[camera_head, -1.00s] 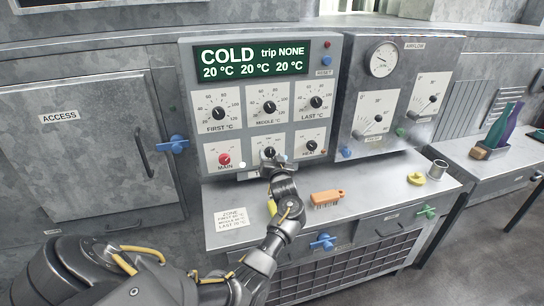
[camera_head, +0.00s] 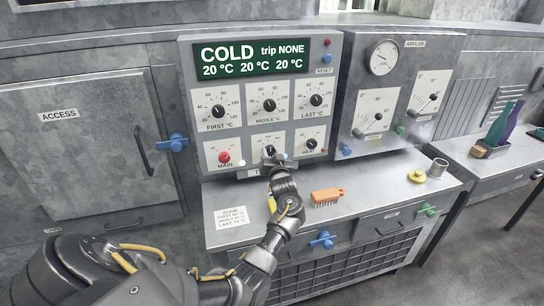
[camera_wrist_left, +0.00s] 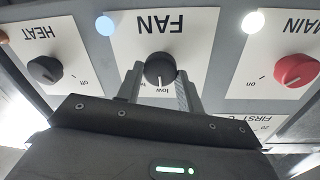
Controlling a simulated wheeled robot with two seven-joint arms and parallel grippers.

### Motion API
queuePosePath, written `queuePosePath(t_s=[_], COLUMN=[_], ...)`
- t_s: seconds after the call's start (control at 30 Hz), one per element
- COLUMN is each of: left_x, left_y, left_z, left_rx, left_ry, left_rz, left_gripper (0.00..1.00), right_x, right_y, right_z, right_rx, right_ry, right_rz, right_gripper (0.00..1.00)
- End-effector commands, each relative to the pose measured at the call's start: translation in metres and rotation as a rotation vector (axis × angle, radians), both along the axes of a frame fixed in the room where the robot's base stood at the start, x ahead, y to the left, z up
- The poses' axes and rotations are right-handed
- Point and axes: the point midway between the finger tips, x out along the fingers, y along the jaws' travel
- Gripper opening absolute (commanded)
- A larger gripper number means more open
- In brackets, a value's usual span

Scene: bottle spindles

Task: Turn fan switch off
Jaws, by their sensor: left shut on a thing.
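The fan switch is a black round knob (camera_wrist_left: 160,69) on a white plate marked FAN, which is upside down in the left wrist view. My left gripper (camera_wrist_left: 160,92) has one finger on each side of this knob and is shut on it. The "low" label shows just below the knob in that view; the fingers hide other markings, and I cannot tell the exact setting. In the head view the fan knob (camera_head: 269,150) sits in the middle of the panel's lower row, with my left gripper (camera_head: 274,162) at its lower edge. My right gripper is not in view.
The red MAIN knob (camera_head: 224,157) and black HEAT knob (camera_head: 311,143) flank the fan knob. The display (camera_head: 252,57) reads COLD, trip NONE, 20 °C three times. An orange brush (camera_head: 328,197) and yellow object (camera_head: 417,176) lie on the metal bench below.

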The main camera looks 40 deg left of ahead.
Motion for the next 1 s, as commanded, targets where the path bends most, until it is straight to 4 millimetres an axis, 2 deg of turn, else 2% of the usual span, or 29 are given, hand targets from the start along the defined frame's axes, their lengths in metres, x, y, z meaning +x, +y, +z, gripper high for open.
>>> queuePosePath(t_s=[0.7,1.0], left_x=[-0.001,-0.002], left_y=[0.002,0.003], left_z=[-0.004,-0.003], left_rx=[-0.308,-0.398], left_ry=[-0.447,-0.576], left_rz=[0.004,0.004], left_gripper=[0.14,0.14], right_x=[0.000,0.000], right_y=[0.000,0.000], right_z=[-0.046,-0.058], right_rx=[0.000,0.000], right_ry=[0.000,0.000], right_rz=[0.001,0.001], right_gripper=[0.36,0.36])
